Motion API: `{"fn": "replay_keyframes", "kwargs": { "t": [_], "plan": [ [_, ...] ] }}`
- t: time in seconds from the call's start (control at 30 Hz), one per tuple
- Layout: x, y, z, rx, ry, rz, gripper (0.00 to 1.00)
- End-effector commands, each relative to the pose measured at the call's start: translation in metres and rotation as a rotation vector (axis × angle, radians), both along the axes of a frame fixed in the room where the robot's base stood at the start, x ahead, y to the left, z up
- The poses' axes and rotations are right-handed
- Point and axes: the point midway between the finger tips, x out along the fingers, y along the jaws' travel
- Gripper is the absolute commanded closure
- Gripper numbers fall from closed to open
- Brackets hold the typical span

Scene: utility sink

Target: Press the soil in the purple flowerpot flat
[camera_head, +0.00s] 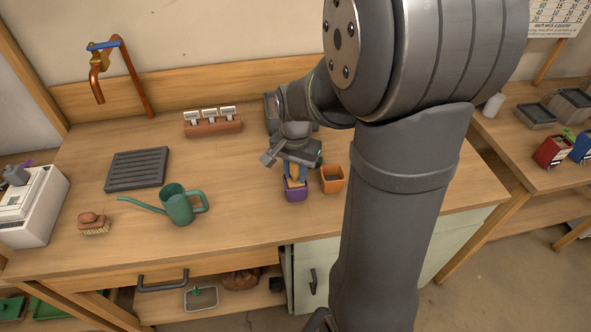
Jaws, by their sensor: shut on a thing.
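The purple flowerpot (295,195) stands upright on the wooden bench, left of an orange pot. My gripper (295,176) points down right over the purple pot, its bluish fingers shut on a small tan, wooden-looking tool (294,183). The tool's lower end is at or inside the mouth of the pot. The soil in the purple pot is hidden by the tool and gripper, so I cannot tell whether the tool touches it.
The orange pot (332,179) stands close on the right. A green watering can (180,207), a brush (93,224), a dark slatted tray (137,169) and a brick-coloured holder with white labels (212,123) are further left. Bench between can and pot is clear.

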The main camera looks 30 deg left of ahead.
Motion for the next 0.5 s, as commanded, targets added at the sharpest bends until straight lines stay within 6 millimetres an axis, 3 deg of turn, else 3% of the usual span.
{"fn": "replay_keyframes", "kwargs": {
  "t": [0.23, 0.5],
  "plan": [
    [0.0, 0.0, 0.002, 0.0, 0.0, 0.0, 0.98],
    [0.0, 0.0, 0.022, 0.0, 0.0, 0.0, 0.98]
  ]
}}
